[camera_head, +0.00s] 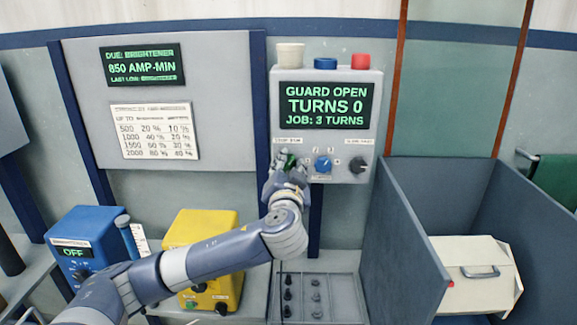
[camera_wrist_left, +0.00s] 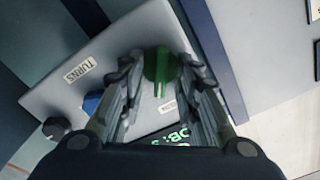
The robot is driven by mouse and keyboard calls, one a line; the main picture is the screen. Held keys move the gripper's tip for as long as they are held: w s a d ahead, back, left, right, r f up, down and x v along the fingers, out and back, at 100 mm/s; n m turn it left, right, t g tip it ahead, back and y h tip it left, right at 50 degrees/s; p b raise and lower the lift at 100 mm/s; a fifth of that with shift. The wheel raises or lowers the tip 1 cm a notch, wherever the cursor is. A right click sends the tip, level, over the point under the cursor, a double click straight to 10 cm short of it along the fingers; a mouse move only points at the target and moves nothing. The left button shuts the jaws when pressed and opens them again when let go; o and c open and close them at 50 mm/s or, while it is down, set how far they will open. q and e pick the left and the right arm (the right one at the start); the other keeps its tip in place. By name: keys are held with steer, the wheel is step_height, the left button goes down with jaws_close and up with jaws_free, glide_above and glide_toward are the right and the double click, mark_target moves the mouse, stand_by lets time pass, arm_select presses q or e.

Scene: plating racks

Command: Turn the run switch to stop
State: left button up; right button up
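The run switch (camera_head: 285,160) is a green knob at the lower left of the grey control box (camera_head: 318,76), partly hidden by my left gripper. My left gripper (camera_head: 287,167) is at it. In the left wrist view the green switch (camera_wrist_left: 158,65) stands between the two fingertips (camera_wrist_left: 160,75), which look spread with a narrow gap at the sides. Firm contact cannot be made out. The box display reads GUARD OPEN, TURNS 0, JOB: 3 TURNS. My right gripper is out of view.
A blue turns knob (camera_head: 323,163) and a black slow-fast knob (camera_head: 358,165) sit close right of the switch. White, blue and red caps top the box. Below are a yellow box (camera_head: 205,235), a blue box (camera_head: 88,245) and a grey tray (camera_head: 340,292). A grey-walled bay stands right.

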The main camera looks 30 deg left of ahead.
arm_select(q)
jaws_close()
